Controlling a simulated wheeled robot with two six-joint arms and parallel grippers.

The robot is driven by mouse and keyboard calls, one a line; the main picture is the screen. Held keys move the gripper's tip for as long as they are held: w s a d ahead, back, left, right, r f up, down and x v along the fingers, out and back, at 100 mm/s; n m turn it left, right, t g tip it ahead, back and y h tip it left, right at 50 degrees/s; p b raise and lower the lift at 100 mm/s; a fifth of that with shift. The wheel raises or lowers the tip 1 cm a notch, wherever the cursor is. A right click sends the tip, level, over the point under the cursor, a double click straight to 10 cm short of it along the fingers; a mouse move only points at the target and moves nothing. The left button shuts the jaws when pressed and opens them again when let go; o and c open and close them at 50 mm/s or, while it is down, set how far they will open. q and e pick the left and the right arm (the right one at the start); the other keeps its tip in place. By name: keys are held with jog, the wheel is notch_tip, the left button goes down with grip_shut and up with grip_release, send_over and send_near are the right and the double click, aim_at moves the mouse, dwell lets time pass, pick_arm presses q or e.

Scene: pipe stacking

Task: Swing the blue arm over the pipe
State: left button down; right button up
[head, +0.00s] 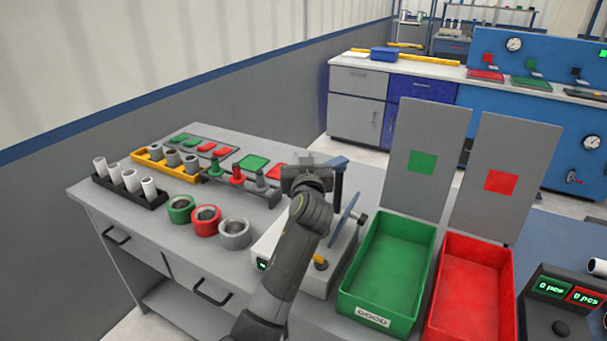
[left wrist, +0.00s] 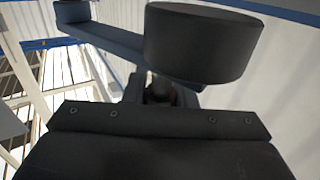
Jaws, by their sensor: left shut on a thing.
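My left gripper (head: 313,178) is over the grey fixture at the table's right end and is shut on a part of the blue arm (head: 338,182). In the left wrist view, the blue arm (left wrist: 115,40) runs from upper left toward a thick black round knob (left wrist: 203,42) close to the camera. The grey fixture (head: 318,280) has a yellow button and is partly hidden by my left arm. I cannot make out a pipe in it. White pipes (head: 130,180) stand in a black rack at the table's left. My right gripper is not in view.
Green, red and grey rings (head: 206,220) lie on the table left of my arm. A green bin (head: 385,275) and a red bin (head: 470,290) stand to the right, with grey panels behind them. A yellow rack (head: 165,165) holds grey pieces.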

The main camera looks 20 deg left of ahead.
pick_arm(q)
jog(key=shift+s+d+n+g+y+b, duration=0.25)
jog(key=shift+d+n+g+y+b, duration=0.3)
jog(key=shift+y+b, duration=0.3)
jog(key=shift+s+n+y, duration=0.15)
jog(key=shift+n+y, duration=0.1)
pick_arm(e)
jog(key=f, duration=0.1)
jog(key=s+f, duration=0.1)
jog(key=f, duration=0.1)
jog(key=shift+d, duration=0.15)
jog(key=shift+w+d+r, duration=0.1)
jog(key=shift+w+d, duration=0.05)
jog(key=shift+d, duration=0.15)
pick_arm(q)
jog(key=c, duration=1.2)
grip_release()
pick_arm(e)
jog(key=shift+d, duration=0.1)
